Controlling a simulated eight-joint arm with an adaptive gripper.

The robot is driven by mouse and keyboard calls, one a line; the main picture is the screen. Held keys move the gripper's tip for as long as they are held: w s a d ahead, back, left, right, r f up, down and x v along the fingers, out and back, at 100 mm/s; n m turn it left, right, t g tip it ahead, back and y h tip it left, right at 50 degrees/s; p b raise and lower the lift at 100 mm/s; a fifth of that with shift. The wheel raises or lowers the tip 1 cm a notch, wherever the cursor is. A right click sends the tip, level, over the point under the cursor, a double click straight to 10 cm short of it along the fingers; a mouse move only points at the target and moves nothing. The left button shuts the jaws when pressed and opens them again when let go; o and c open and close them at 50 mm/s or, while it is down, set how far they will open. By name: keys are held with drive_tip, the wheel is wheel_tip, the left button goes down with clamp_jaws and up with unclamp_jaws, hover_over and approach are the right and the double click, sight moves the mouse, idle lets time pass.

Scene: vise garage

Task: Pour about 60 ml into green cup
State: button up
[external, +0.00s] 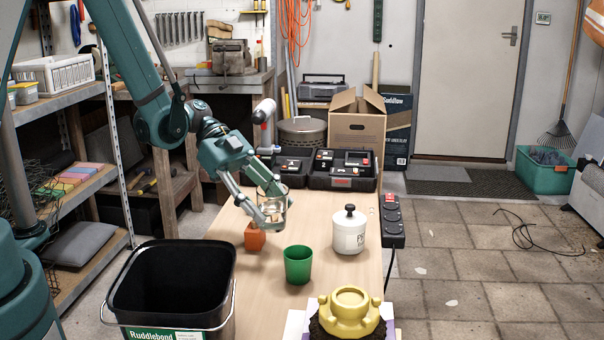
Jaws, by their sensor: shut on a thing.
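The green cup (298,266) stands upright on the wooden table, near its front half. My gripper (271,212) is above the table, to the upper left of the green cup and apart from it in the picture. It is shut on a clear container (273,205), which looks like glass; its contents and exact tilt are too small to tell. An orange block-like thing or cup (254,238) is just below my gripper, partly hidden by it. No stream of liquid shows.
A white lidded jar (349,232) stands right of the green cup. A yellow ring-topped part (349,311) is at the front. A black bucket (172,290) stands at the left. Black cases (341,170) fill the table's back. A power strip (392,221) runs along the right edge.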

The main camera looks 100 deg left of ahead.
sight(276, 214)
drive_tip(key=shift+w+d+f+g+y, duration=0.1)
drive_tip(key=shift+w+d+g+y, duration=0.15)
drive_tip(key=shift+d+g+y, duration=0.15)
drive_tip(key=shift+w+d+r+m+g+y+p, duration=0.2)
drive_tip(key=shift+d+r+m+g+y+p, duration=0.1)
drive_tip(key=shift+r+g+y+p, duration=0.15)
drive_tip(key=shift+w+p, duration=0.1)
drive_tip(key=shift+p, duration=0.35)
drive_tip(key=shift+w+d+f+g+y+p, duration=0.3)
drive_tip(key=shift+d+f+g+y+p, duration=0.1)
drive_tip(key=shift+f+g+y, duration=0.2)
drive_tip(key=shift+w+d+f+m+g+y+p, duration=0.4)
drive_tip(key=shift+d+g+y+p, duration=0.25)
drive_tip(key=shift+y+p, duration=0.25)
drive_tip(key=shift+w+r+g+y+p, duration=0.1)
drive_tip(key=shift+r+g+y+p, duration=0.35)
drive_tip(key=shift+p, duration=0.5)
drive_tip(key=shift+f+y, duration=0.1)
drive_tip(key=shift+y, duration=0.2)
drive_tip(key=shift+f+g+y+p, duration=0.15)
drive_tip(key=shift+g+y+p, duration=0.25)
drive_tip(key=shift+g+y, duration=0.1)
